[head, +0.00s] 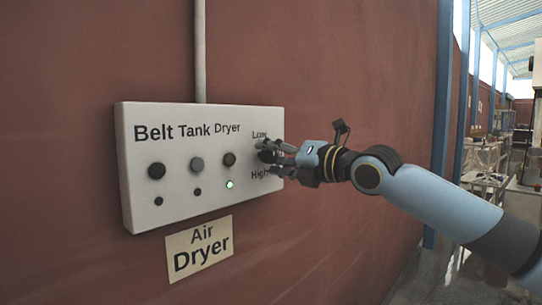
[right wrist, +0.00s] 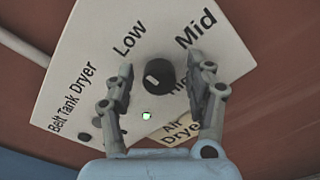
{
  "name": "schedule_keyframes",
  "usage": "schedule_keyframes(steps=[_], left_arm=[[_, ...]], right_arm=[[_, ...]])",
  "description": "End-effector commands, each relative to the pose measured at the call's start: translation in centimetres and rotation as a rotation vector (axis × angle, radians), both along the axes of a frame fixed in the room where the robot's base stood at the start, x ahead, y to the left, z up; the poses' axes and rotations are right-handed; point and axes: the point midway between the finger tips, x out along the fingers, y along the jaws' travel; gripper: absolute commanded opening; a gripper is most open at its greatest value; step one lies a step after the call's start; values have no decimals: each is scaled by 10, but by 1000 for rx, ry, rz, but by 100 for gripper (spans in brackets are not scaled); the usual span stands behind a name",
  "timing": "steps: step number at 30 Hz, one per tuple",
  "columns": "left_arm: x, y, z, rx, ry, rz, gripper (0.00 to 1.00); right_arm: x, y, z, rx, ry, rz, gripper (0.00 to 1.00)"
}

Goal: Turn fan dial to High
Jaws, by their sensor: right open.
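The fan dial (right wrist: 159,73) is a round black knob with a short white mark on the white control panel (head: 180,205). In the right wrist view the words Low and Mid show clearly around it, and High is partly hidden by a finger. My right gripper (right wrist: 160,64) is open, with one finger on each side of the dial; I cannot tell whether either touches it. In the head view my right gripper (head: 265,157) is at the panel's right end and its fingers partly cover the dial. I cannot tell the dial's exact setting. My left gripper is not in view.
A lit green lamp (head: 230,184) and several dark round buttons sit left of the dial. An Air Dryer sign (head: 199,249) is below the panel. A pipe (head: 200,50) runs up the red wall. A blue post (head: 440,130) stands to the right.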

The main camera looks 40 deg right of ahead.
Motion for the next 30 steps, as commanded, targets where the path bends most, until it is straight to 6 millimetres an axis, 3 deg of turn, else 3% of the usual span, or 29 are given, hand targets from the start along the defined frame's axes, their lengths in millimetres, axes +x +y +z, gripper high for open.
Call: schedule_keyframes(steps=[3, 15, 30], left_arm=[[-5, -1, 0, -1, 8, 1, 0], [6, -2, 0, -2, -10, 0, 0], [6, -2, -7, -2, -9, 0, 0]], right_arm=[[0, 0, 0, 0, 0, 0, 52], [0, 0, 0, 0, 0, 0, 0], [0, 0, -2, 141, 34, -1, 0]])
